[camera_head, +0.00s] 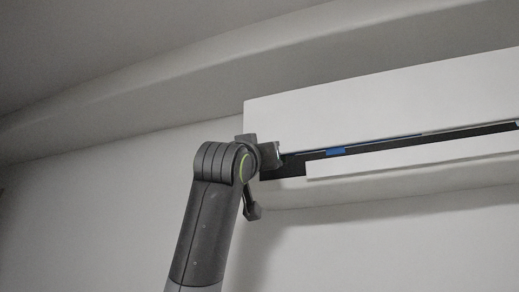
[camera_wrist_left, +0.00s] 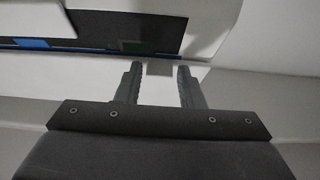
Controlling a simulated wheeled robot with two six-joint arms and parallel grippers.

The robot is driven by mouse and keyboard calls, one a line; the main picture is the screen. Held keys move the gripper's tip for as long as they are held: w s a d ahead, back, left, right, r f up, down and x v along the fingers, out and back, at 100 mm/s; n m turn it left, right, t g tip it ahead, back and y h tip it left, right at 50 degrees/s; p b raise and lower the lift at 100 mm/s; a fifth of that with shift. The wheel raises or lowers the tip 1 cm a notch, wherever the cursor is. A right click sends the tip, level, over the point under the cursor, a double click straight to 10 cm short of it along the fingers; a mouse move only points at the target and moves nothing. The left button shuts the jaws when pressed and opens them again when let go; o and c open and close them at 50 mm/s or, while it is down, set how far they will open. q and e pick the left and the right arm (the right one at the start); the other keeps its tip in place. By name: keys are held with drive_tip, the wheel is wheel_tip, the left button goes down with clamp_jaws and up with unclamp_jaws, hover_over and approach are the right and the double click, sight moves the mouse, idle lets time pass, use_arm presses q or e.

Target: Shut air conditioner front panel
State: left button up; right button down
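The white air conditioner is high on the wall at the right of the head view. Its large front panel (camera_head: 380,95) stands open, with a long dark gap (camera_head: 400,143) between it and the lower white strip (camera_head: 420,155). My left gripper (camera_head: 276,155) is at the left end of the unit, partly hidden by its own wrist in the head view. In the left wrist view, the fingers (camera_wrist_left: 159,70) are apart with nothing held between them. Their tips are near the panel's blue-lined edge (camera_wrist_left: 85,51); contact cannot be told. My right gripper is not in view.
A blue tab (camera_head: 335,151) shows inside the dark gap. A pale ledge (camera_head: 120,100) runs along the wall above and left of the unit. The wall (camera_head: 100,210) left of my arm is bare.

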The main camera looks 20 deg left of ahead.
use_arm(q)
drive_tip(key=shift+o, duration=1.1)
drive_tip(key=shift+w+f, duration=0.1)
drive_tip(key=shift+w, duration=0.1)
drive_tip(key=shift+a, duration=0.1)
drive_tip(key=b+v, duration=1)
drive_tip(key=v, duration=0.7)
drive_tip(key=shift+s, duration=0.2)
drive_tip(key=shift+w+f, duration=0.1)
